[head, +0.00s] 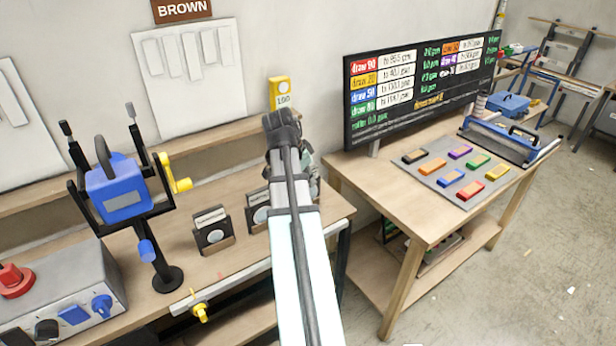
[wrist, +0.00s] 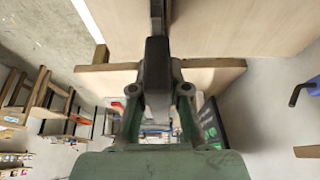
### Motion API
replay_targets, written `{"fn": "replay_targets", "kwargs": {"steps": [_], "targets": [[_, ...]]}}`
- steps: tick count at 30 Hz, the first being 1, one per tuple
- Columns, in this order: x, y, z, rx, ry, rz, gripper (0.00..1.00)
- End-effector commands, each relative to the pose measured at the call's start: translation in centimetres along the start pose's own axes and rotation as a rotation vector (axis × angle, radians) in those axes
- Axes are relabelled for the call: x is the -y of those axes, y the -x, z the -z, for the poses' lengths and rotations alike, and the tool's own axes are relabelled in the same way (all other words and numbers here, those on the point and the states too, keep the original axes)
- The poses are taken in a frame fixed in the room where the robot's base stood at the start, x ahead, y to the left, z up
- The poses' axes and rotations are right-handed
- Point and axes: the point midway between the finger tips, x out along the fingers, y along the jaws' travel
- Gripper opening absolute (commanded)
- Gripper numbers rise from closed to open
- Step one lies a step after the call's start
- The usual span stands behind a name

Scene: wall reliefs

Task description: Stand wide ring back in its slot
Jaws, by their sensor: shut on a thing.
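My gripper (wrist: 157,72) shows in the wrist view with its dark fingers closed together above a green body. A thin dark piece (wrist: 158,14) seen edge-on runs from the fingertips to the top edge; I cannot make out whether it is the wide ring. In the head view my arm hides most of the gripper. Two dark upright holders stand on the left bench, a left holder (head: 213,236) and a right holder (head: 256,215), each with a pale card and a round shape. The right one is partly behind my arm. I cannot tell which slot is the ring's.
A blue box on a black stand (head: 122,192) and a grey control box (head: 62,295) occupy the left bench. A yellow block (head: 280,92) is by the wall. The right table (head: 410,205) holds a grey board (head: 460,176) of coloured blocks and a black screen (head: 425,90).

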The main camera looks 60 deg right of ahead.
Motion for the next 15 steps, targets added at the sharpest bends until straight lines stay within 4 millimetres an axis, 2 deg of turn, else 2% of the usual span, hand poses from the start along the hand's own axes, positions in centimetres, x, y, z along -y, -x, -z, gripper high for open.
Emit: {"fn": "replay_targets", "kwargs": {"steps": [7, 8, 9, 10, 15], "targets": [[0.0, -0.01, 0.0, 0.0, 0.0, 0.0, 0.0], [0.0, -0.01, 0.0, 0.0, 0.0, 0.0, 0.22], [0.0, -0.01, 0.0, 0.0, 0.0, 0.0, 0.36], [0.0, -0.01, 0.0, 0.0, 0.0, 0.0, 0.44], [0.01, -0.01, 0.0, 0.0, 0.0, 0.0, 0.44]]}}
